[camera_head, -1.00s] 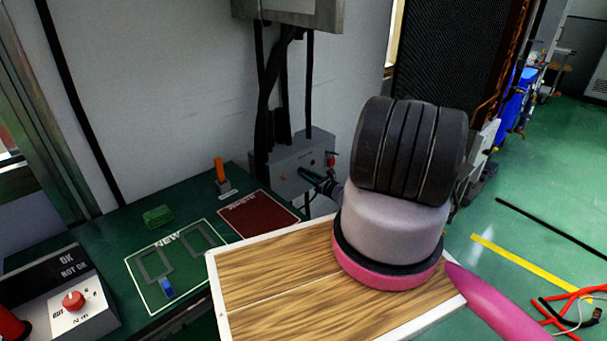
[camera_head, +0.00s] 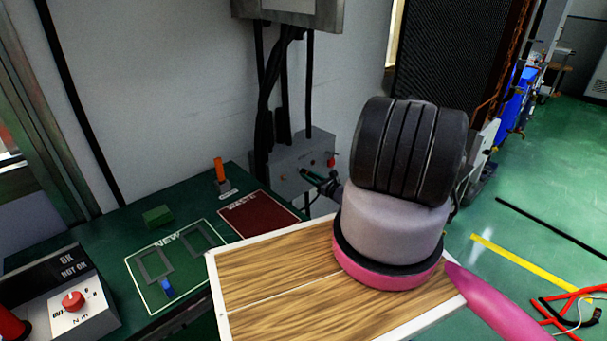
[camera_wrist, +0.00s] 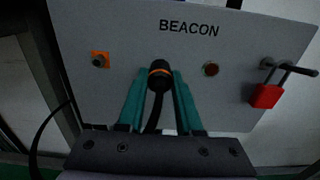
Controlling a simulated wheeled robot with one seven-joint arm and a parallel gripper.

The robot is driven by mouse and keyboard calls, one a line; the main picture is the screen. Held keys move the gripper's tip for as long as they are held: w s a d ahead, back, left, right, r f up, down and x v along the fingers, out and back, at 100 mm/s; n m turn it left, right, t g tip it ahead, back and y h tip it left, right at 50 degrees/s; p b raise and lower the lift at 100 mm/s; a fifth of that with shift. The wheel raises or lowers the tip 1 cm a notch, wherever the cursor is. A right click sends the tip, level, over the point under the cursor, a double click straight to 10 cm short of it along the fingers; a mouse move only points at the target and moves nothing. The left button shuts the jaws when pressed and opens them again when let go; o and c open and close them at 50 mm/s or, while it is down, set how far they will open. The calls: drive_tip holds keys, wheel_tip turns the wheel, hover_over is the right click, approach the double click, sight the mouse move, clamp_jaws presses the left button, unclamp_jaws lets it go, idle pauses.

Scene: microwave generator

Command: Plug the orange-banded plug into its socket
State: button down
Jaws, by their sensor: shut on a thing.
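My gripper (camera_wrist: 159,90) has teal fingers, shut on the black plug with the orange band (camera_wrist: 159,71), centred in the wrist view. A dark cable runs back from the plug between the fingers. The plug is in front of the grey BEACON box (camera_wrist: 190,50); I cannot tell whether it touches the panel. A socket with an orange square surround (camera_wrist: 99,60) is on the panel, left of the plug, with nothing in it. In the head view my gripper (camera_head: 316,178) is at the front of the grey box (camera_head: 287,160), partly hidden behind my arm.
A red padlock (camera_wrist: 267,96) hangs farther right. The green bench (camera_head: 100,240) holds an orange upright piece (camera_head: 219,169), a green block (camera_head: 157,216) and a control box (camera_head: 70,295).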

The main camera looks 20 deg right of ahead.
drive_tip(key=shift+v, duration=2.4)
drive_tip(key=shift+s+a, duration=0.15)
drive_tip(key=shift+a, duration=1.1)
drive_tip(key=shift+s+a, duration=0.15)
drive_tip(key=shift+a, duration=1.1)
drive_tip(key=a, duration=0.4)
drive_tip(key=shift+s, duration=0.3)
drive_tip(key=shift+w+a, duration=0.1)
drive_tip(key=shift+x, duration=0.85)
